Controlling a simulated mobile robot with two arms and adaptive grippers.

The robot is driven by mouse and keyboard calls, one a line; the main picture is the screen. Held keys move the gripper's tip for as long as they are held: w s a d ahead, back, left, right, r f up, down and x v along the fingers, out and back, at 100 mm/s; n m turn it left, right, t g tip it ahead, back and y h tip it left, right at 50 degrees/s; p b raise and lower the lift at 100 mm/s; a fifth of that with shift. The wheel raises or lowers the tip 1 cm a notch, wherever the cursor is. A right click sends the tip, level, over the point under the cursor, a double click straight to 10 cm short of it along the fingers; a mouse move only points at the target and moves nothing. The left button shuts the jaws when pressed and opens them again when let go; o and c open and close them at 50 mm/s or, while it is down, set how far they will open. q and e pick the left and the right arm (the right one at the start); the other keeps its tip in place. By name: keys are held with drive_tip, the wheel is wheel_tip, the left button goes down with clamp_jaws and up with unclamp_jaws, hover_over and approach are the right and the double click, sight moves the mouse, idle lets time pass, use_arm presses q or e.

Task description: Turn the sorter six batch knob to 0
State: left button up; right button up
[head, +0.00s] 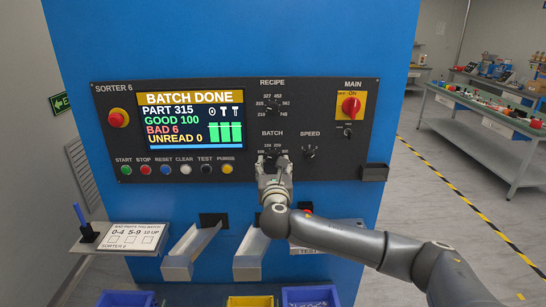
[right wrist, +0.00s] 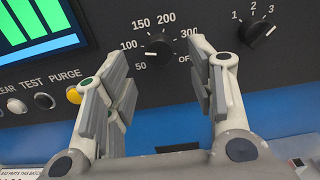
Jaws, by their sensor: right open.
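The sorter six panel (head: 330,170) is on the front of a blue machine. Its batch knob is a small black dial under the BATCH label; in the right wrist view the knob (right wrist: 158,48) has marks 50, 100, 150, 200, 300 and one partly hidden that begins "OF". I see no mark 0. A small light mark shows on the knob's left side, seemingly toward 100. My right gripper (head: 273,161) is open just in front of the dial. In the wrist view its fingers (right wrist: 160,68) stand left and right of the knob, apart from it. My left gripper is not in view.
The speed knob (head: 309,152) is close to the right, the recipe knob (head: 272,106) above. Coloured buttons line the lower left, below the screen (head: 189,120) reading BATCH DONE. A dark box (head: 374,172) juts out at right. Metal chutes (head: 190,252) are below.

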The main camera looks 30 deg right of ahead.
sight(273, 159)
drive_tip(key=shift+p+x, duration=0.45)
drive_tip(key=shift+x, duration=1.55)
drive_tip(key=c, duration=1)
